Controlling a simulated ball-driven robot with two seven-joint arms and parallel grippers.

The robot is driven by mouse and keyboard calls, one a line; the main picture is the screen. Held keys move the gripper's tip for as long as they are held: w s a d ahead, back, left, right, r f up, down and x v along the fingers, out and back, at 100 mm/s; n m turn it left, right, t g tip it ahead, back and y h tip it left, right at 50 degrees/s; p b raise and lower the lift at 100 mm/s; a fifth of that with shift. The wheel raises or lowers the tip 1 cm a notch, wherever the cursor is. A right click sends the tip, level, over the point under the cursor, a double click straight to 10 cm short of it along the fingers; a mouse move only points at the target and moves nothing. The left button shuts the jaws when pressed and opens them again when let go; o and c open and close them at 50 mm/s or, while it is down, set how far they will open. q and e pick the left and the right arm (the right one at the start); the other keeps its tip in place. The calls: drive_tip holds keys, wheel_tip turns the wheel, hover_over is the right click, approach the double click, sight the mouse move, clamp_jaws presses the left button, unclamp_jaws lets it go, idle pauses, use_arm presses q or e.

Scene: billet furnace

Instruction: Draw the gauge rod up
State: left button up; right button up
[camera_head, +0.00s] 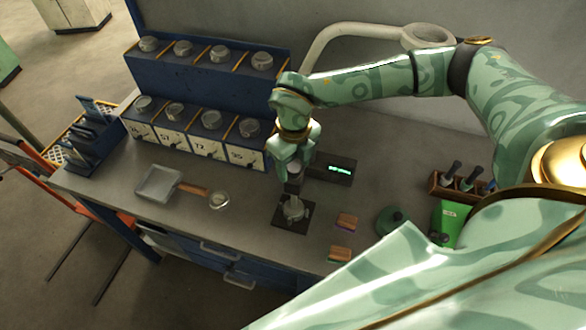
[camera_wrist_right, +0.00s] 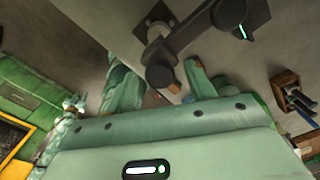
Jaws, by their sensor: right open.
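The gauge stands on a small dark square base (camera_head: 291,222) on the bench, with a short metallic body (camera_head: 293,208). A dark display block with lit green digits (camera_head: 338,168) sits just behind and right of it. My right gripper (camera_head: 293,180) points down over the top of the gauge and is open. In the right wrist view, a dark round knob (camera_wrist_right: 160,75) shows between the two green fingers; I cannot tell whether they touch it. The rod itself is mostly hidden by the gripper.
A blue two-tier rack (camera_head: 205,75) with several round lids stands behind left.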

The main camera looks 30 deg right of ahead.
drive_tip(key=c, duration=0.8)
drive_tip(key=shift+r, duration=0.15)
drive_tip(key=shift+r+p, duration=3.45)
drive_tip(key=shift+r, duration=0.75)
drive_tip(key=o, duration=0.4)
drive_tip(key=shift+r, duration=0.1)
drive_tip(key=shift+c, duration=0.2)
drive_tip(key=o, duration=0.4)
drive_tip(key=shift+o, duration=0.2)
